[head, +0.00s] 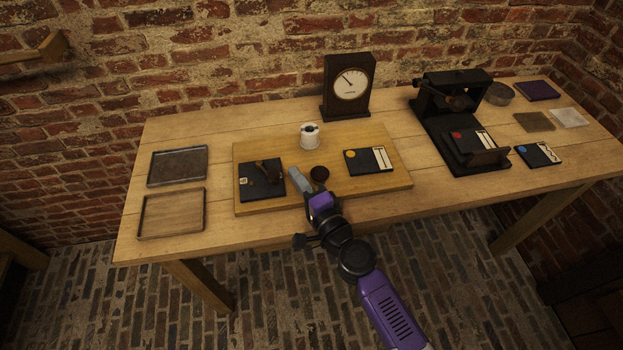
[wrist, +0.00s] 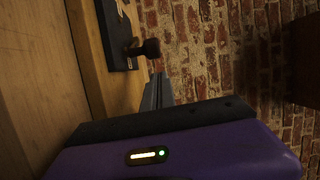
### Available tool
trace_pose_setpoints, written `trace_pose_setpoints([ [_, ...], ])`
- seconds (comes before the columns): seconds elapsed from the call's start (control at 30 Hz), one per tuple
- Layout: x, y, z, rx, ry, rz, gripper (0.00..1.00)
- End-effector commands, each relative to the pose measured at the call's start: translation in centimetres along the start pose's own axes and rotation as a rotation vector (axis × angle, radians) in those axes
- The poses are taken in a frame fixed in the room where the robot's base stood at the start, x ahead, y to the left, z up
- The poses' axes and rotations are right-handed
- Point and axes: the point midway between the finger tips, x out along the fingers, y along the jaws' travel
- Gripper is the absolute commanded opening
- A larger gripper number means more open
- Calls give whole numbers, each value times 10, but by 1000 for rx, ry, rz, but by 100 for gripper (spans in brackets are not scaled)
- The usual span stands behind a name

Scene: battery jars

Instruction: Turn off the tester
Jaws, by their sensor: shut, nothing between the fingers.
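A black switch box (head: 254,188) with a dark lever (head: 268,171) and a small pale label lies on the left part of a raised wooden board. The lever leans to the right in the head view. The wrist view shows the box (wrist: 113,30) and the lever's round knob (wrist: 150,48) just beyond my fingers. A dark dial meter (head: 349,85) with a white face stands upright behind the board; its needle points to the upper left. My gripper (head: 297,179) is shut and empty, just right of the box and apart from the lever. It also shows in the wrist view (wrist: 158,92).
Two trays (head: 171,213) lie left. A black press (head: 440,128) stands right. The table's front strip is clear.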

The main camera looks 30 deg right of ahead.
Motion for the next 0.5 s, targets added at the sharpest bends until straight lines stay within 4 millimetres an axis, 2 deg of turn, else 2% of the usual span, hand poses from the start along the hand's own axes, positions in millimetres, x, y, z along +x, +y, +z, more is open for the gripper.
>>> trace_pose_setpoints([
  [0.2, 4, 0, 15, 0, 2, 0, 0],
  [0.5, 4, 0, 16, 0, 2, -1, 0],
])
